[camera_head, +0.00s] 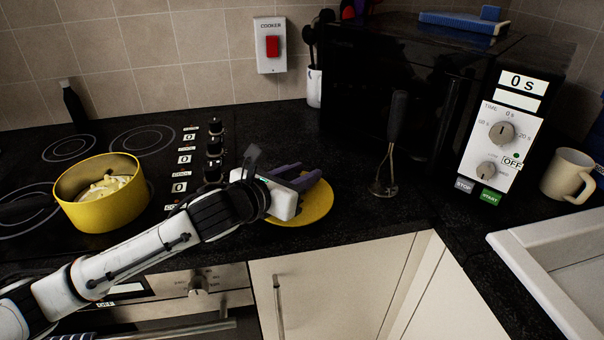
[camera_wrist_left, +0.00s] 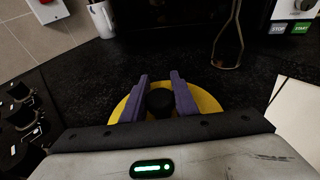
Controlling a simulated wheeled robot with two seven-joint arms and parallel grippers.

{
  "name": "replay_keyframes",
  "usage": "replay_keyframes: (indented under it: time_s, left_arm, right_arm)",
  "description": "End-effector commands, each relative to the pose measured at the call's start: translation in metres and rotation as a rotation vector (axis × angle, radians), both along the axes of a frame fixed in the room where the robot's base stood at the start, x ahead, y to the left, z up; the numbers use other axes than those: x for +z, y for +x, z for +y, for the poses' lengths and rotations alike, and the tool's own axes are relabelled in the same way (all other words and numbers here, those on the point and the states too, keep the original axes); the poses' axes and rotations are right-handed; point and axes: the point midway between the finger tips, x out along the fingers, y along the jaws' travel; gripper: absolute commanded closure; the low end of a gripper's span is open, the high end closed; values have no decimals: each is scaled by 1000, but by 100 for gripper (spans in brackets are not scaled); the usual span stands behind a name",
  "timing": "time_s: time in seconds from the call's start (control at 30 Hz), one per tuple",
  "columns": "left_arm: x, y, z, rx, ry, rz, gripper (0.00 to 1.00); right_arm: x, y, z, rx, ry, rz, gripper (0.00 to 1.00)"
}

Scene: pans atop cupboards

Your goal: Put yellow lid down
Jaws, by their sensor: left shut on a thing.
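The yellow lid (camera_head: 312,212) is at the counter's front edge, right of the hob knobs, in the head view. It also shows in the left wrist view (camera_wrist_left: 207,103), with its dark knob (camera_wrist_left: 160,101) between the purple fingers. My left gripper (camera_head: 308,178) is over the lid and shut on its knob. The lid looks level and at or just above the counter; I cannot tell whether it touches. The yellow pot (camera_head: 84,208) stands open on the hob at the left, with pale food inside. My right gripper is not in view.
A masher (camera_head: 388,150) stands upright right of the lid, before the dark microwave (camera_head: 400,85). A cream mug (camera_head: 567,174) and white sink (camera_head: 540,265) are at the right. Hob knobs (camera_head: 213,147) are left of my gripper. Dark counter behind the lid (camera_wrist_left: 150,62) is clear.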

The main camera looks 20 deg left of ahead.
Motion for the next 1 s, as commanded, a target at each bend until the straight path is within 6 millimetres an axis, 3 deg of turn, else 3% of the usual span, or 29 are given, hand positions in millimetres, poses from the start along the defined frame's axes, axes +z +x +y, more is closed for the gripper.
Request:
replay_keyframes:
  time_s: [0.03, 0.13, 0.53, 1.0]
  left_arm:
    - [-1, 0, 0, 0, 0, 1, 70]
    - [-1, 0, 0, 0, 0, 1, 55]
    - [3, -6, 2, 0, 2, 0, 55]
    - [28, -92, 19, -1, 6, 2, 55]
  right_arm:
    - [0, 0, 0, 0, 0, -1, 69]
    - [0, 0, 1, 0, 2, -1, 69]
    - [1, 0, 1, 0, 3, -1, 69]
    - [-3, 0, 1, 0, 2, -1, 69]
